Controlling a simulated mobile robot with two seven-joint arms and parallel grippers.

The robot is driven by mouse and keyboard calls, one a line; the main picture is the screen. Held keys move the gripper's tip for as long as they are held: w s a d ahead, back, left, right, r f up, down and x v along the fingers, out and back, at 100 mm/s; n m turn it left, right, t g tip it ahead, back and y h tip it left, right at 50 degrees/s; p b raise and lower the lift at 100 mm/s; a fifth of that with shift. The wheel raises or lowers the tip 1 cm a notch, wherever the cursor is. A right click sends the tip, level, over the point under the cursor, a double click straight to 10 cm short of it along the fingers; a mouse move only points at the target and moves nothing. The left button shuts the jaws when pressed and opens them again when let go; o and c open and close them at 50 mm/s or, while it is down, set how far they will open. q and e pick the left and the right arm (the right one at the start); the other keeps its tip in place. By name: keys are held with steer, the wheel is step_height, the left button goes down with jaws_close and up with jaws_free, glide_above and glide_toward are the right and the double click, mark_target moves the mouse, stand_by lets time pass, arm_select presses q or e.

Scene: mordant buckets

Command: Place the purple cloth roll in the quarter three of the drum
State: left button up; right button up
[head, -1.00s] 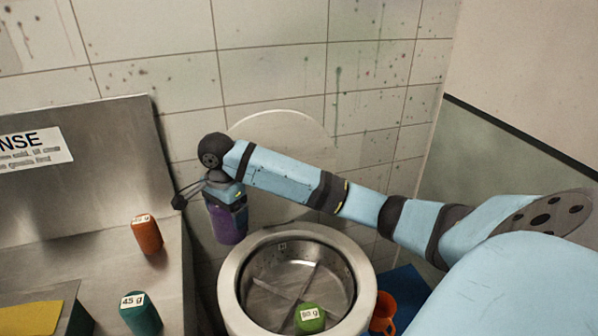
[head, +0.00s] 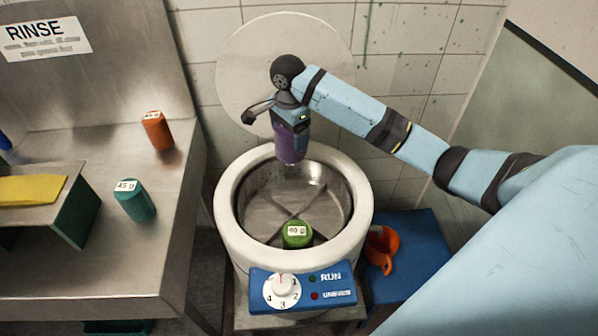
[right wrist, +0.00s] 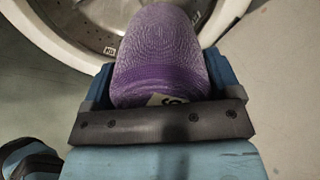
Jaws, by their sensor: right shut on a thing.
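The purple cloth roll (head: 290,145) hangs upright in my right gripper (head: 291,126), above the far part of the drum's opening. In the right wrist view the purple roll (right wrist: 160,50) sits between the jaws, with the drum rim (right wrist: 50,40) beyond it. The drum (head: 228,205) is a round white tub with a metal inside split by crossed dividers. A green roll (head: 296,236) labelled 40 g or similar stands in its near part. The dial panel (head: 300,288) on its front shows numbers. My left gripper is not in view.
An orange jug (head: 381,248) sits on a blue stool (head: 425,235) right of the drum. A round lid (head: 240,70) stands behind the drum.

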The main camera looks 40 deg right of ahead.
steer(key=shift+f, duration=0.4)
steer(key=shift+f+b, duration=0.7)
steer(key=shift+f, duration=8.95)
steer(key=o, duration=0.9)
steer(key=shift+f, duration=0.1)
step_height(320, 180, up, 12)
steer(key=shift+r+p, duration=0.15)
steer(key=shift+p, duration=0.35)
